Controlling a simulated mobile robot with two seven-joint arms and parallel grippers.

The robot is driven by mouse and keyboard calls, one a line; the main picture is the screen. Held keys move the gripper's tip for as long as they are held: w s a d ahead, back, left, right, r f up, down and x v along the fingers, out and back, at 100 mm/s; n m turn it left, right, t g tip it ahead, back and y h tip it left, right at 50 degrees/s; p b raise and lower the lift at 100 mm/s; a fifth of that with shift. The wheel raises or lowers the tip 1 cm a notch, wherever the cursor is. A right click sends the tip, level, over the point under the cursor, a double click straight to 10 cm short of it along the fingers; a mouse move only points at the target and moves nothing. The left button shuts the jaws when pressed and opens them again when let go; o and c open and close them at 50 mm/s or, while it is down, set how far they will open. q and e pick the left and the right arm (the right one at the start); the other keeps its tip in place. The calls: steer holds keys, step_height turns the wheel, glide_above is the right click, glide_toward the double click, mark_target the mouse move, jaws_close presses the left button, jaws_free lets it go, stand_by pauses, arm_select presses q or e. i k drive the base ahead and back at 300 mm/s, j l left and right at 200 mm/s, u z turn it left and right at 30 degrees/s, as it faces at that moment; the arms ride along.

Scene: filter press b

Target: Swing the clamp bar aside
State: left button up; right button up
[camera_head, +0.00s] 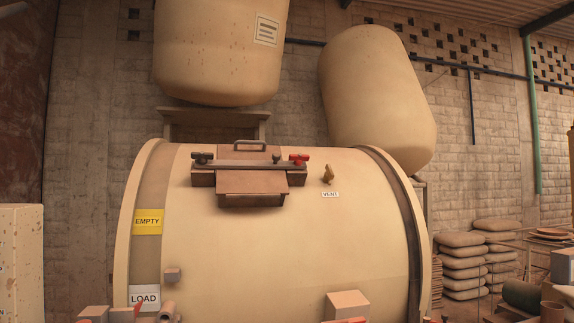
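The clamp bar (246,165) is a narrow dark bar lying across a brown hatch lid (252,183) on top of a large cream drum (290,250). A black knob (201,158) sits at the bar's left end and a red knob (299,158) at its right end. A grab handle (249,144) stands on the lid behind the bar. The bar spans the lid from side to side.
A small brass vent valve (327,174) stands right of the hatch above a VENT label (330,195). Two big cream vessels (220,50) (378,95) stand behind the drum. Boxy parts (347,305) with red pieces show at the bottom edge. Stacked sacks (463,265) lie at right.

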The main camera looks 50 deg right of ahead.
mark_target(275, 164)
steer(key=z, duration=1.35)
